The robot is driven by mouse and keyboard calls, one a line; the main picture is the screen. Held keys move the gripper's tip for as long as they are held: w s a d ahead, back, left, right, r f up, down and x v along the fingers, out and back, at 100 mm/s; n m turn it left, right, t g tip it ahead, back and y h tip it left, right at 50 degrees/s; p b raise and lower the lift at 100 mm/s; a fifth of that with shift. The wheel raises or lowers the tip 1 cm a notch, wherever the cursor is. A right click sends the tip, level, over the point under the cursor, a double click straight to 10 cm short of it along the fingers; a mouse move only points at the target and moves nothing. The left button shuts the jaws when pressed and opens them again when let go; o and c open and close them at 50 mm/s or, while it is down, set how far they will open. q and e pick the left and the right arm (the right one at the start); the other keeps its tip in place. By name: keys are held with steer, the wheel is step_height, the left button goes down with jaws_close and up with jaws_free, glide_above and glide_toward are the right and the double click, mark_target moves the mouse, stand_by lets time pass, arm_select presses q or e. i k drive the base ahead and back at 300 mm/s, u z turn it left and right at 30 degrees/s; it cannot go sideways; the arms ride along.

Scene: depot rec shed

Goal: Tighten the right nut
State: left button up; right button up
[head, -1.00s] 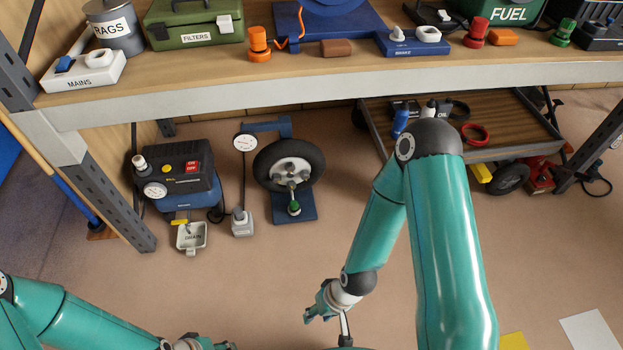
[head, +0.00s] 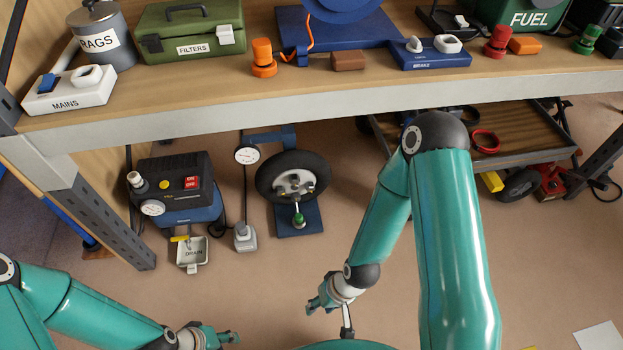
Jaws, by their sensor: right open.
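A small wheel (head: 267,187) with a black tyre stands on a blue stand on the floor under the bench. Its pale hub (head: 292,184) carries several small nuts or studs; they are too small to tell whether the right one is tight. A thin rod with a green end (head: 299,219) hangs at the front of the hub. My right gripper (head: 318,303) is open and empty, in front of and below the wheel, well apart from it. My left gripper (head: 232,337) is at the bottom edge, away from the wheel; its jaw gap is not clear.
The bench's front edge (head: 300,110) runs above the wheel. A gauge (head: 246,155) stands left of the wheel, with a compressor (head: 175,190) and a drain tray (head: 205,256) further left. A cart (head: 540,145) is at the right. The floor before the wheel is clear.

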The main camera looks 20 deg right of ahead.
mark_target(310, 186)
steer(key=u, duration=0.05)
steer(key=i, duration=1.1)
steer(key=u, duration=0.05)
